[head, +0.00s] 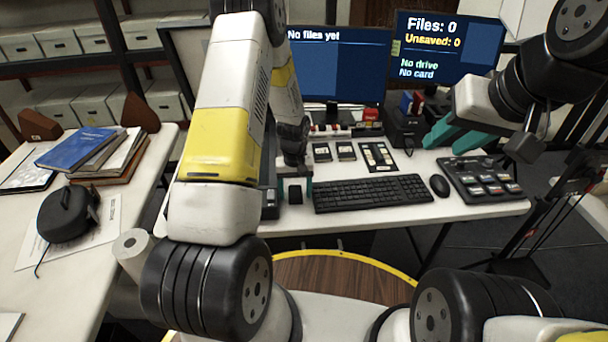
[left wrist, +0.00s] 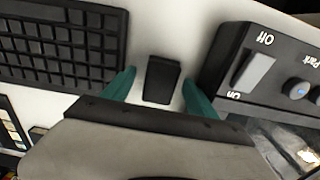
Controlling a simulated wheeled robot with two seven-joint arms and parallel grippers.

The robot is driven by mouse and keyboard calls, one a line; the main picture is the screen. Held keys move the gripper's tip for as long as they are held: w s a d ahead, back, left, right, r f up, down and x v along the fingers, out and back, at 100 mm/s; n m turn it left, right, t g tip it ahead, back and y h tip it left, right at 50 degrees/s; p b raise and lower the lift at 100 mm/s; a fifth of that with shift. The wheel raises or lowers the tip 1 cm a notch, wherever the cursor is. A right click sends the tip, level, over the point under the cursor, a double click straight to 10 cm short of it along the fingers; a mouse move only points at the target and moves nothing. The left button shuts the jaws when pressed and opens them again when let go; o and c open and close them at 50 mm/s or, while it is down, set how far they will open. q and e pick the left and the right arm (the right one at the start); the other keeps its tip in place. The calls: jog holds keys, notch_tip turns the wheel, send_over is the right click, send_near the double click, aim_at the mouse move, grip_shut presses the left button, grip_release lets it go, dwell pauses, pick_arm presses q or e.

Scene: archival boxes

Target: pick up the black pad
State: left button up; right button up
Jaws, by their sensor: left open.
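The small black pad (left wrist: 161,80) lies on the white desk between the keyboard and a black switch box. In the head view the pad (head: 295,195) shows just left of the keyboard. My left gripper (left wrist: 160,90) is open, with its teal fingers apart on either side of the pad. A clear strip of desk shows between the pad and each finger. In the head view my left gripper (head: 295,190) points down at the desk, partly hidden by its own arm. My right gripper (head: 458,136) has its teal fingers apart and empty, above the desk's right side.
The keyboard (head: 372,193) is close on the right of my left gripper. The switch box (left wrist: 265,75) with Off/On switch and Park knob is close on the other side. A mouse (head: 439,186) and button panel (head: 480,180) are further right. Two monitors (head: 338,65) stand behind.

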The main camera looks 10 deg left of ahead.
aim_at(295, 193)
pick_arm(q)
grip_shut()
jog(key=shift+r, duration=0.1)
jog(key=shift+r, duration=0.55)
jog(key=shift+s+d+r, duration=0.1)
jog(key=shift+s+r, duration=0.2)
jog(key=shift+r, duration=0.35)
jog(key=shift+s+d+r, duration=0.1)
jog(key=shift+s+r, duration=0.15)
jog(key=shift+r, duration=0.35)
jog(key=s+d+r, duration=0.1)
jog(key=s+d, duration=0.3)
jog(key=s, duration=1)
jog(key=shift+s+r, duration=0.15)
